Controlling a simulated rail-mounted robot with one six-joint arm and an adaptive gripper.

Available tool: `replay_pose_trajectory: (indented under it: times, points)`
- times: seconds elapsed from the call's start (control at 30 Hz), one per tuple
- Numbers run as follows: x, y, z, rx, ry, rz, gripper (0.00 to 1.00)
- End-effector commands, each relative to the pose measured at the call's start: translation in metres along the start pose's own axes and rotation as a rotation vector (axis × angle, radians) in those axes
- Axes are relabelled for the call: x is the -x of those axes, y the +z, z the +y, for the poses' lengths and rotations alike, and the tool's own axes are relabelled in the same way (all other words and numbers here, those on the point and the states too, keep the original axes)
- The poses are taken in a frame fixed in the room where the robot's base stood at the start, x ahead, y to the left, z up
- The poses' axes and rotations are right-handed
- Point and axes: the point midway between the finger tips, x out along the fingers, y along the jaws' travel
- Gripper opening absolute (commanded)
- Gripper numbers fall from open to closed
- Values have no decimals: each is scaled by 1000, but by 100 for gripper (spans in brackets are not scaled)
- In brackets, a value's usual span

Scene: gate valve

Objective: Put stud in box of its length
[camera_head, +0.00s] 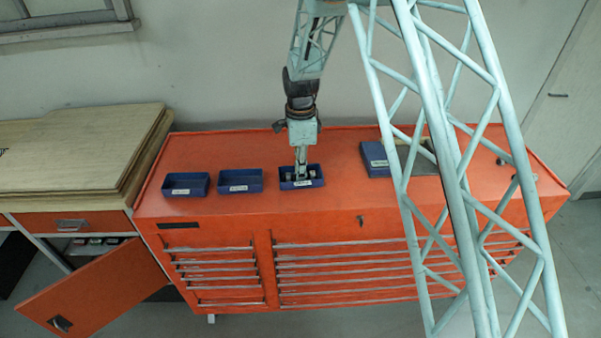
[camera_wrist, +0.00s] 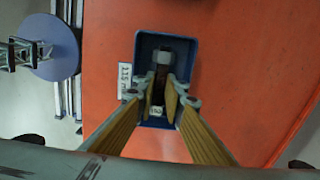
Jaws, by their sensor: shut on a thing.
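Three blue boxes stand in a row on the orange cabinet top: the left box (camera_head: 185,189), the middle box (camera_head: 240,186) and the right box (camera_head: 315,181). Each has a white label on its front. My gripper (camera_head: 301,174) points down into the right box. In the wrist view, my gripper (camera_wrist: 162,82) is over the inside of this blue box (camera_wrist: 188,48), whose side label (camera_wrist: 125,80) starts with "115". The fingers are shut on a narrow dark stud (camera_wrist: 159,86), mostly hidden between them. I cannot tell whether the stud touches the box floor.
A further blue box (camera_head: 375,160) stands to the right beside a grey flat piece, partly behind the lattice column. Small parts lie near the cabinet's right end. Wooden boards (camera_head: 75,150) lie on the bench at left. The cabinet top (camera_head: 210,150) is clear behind the boxes.

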Motion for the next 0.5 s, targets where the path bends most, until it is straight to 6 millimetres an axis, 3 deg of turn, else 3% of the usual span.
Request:
replay_pose_trajectory:
  times: [0.4,0.43,0.5]
  points:
    - [-4,0,0,0,-1,0,0]
    - [-3,0,0,0,0,0,13]
    - [-3,0,0,0,0,0,16]
